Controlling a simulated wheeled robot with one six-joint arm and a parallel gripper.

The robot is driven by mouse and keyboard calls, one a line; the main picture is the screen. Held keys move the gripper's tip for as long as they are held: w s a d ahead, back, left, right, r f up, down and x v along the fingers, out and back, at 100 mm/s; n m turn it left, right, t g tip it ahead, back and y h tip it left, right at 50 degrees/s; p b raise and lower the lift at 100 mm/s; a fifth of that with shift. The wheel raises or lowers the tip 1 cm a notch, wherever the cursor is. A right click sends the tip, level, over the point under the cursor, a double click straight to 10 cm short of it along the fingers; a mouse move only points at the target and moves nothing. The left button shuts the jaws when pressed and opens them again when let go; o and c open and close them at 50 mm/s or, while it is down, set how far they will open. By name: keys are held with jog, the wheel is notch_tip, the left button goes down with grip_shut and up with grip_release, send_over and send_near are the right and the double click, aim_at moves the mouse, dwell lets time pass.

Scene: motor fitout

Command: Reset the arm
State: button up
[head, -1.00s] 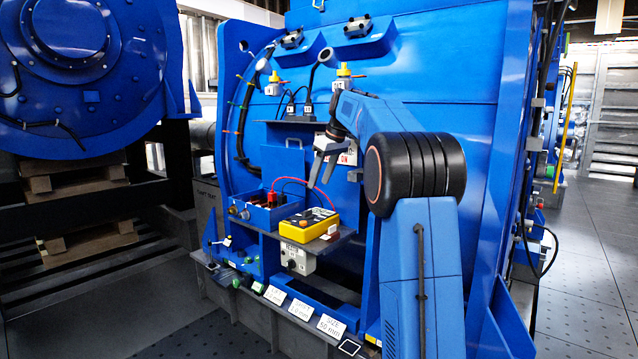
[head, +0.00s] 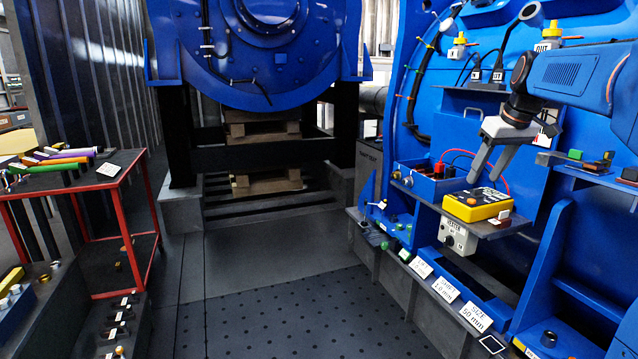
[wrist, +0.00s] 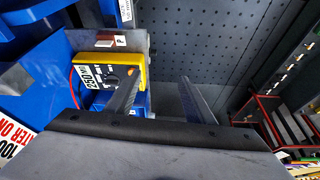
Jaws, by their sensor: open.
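My gripper (head: 492,165) is open, with its two grey fingers apart and nothing between them. In the head view it hangs from my blue arm in front of the blue motor housing (head: 420,80), above and close to the yellow meter (head: 477,205). In the wrist view my gripper's fingers (wrist: 155,95) point away, the left one overlapping the yellow meter (wrist: 124,68). I cannot tell whether any finger touches the meter.
A small shelf (head: 500,229) bears the meter, beside a blue box (head: 430,183) with red leads. Label cards (head: 447,288) line the ledge below. A red-framed cart (head: 128,182) with coloured tools stands at the left. The floor (head: 270,260) between is clear.

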jog(key=s+a+f+m, duration=0.1)
jog(key=s+a+f, duration=0.35)
jog(key=s, duration=0.55)
jog(key=s+a+f, duration=0.4)
jog(key=s+a, duration=0.2)
jog(key=s, duration=0.3)
jog(key=s+a+f+m+h, duration=0.1)
jog(key=s+a+f, duration=0.2)
jog(key=s+f, duration=1.2)
jog(key=shift+s+f+m+t, duration=0.15)
jog(key=shift+s+m+t, duration=0.2)
jog(key=shift+s, duration=0.5)
jog(key=shift+a, duration=0.1)
